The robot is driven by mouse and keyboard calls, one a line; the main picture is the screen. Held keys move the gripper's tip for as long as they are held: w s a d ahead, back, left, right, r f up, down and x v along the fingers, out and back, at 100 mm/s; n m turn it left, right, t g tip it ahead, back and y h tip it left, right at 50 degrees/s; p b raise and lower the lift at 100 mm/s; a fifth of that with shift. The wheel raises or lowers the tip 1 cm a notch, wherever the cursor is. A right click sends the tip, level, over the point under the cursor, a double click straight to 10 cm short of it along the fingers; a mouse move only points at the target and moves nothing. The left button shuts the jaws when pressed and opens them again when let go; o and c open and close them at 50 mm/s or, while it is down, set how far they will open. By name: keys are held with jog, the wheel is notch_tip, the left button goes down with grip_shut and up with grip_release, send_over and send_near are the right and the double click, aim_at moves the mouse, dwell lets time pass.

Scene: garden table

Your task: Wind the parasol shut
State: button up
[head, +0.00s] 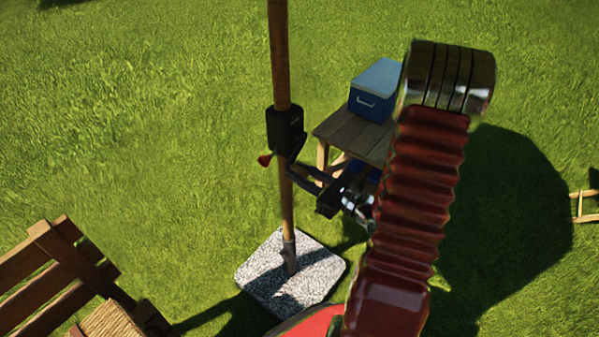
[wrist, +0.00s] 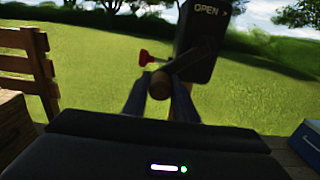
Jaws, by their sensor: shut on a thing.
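The parasol's wooden pole (head: 281,60) stands upright in a speckled stone base (head: 262,283). A black winding housing (head: 286,128) sits on the pole, with a red knob (head: 264,160) at its lower left. In the wrist view the housing (wrist: 212,48) bears the word OPEN and an arrow pointing right. A dark crank arm (wrist: 188,65) runs from it to a round wooden crank handle (wrist: 159,85). My gripper (wrist: 160,92) is shut on this handle, one finger on each side. In the head view my gripper (head: 320,184) is right of the pole, below the housing. The canopy is out of view.
A blue cool box (head: 372,92) stands on a small wooden table (head: 350,130) behind my arm. A wooden slatted chair (head: 65,265) is at lower left. A wooden frame edge (head: 584,206) shows at far right. Grass left of the pole is clear.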

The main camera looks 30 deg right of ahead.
jog(key=shift+d+r, duration=0.1)
jog(key=shift+w+d+f, duration=0.2)
jog(key=shift+d+f, duration=0.25)
jog(key=shift+d, duration=0.1)
jog(key=shift+w+d+f, duration=0.2)
jog(key=shift+d+f, duration=0.25)
jog(key=shift+d, duration=0.05)
jog(key=shift+w+d+f, duration=0.25)
jog(key=shift+d, duration=0.4)
jog(key=shift+w+d+f, duration=0.2)
jog(key=shift+d+f, duration=0.05)
jog(key=shift+d, duration=0.35)
jog(key=shift+d, duration=0.1)
jog(key=shift+w+d, duration=0.25)
jog(key=shift+d, duration=0.4)
jog(key=shift+w+d, duration=0.25)
jog(key=shift+d, duration=0.35)
jog(key=shift+d, duration=0.1)
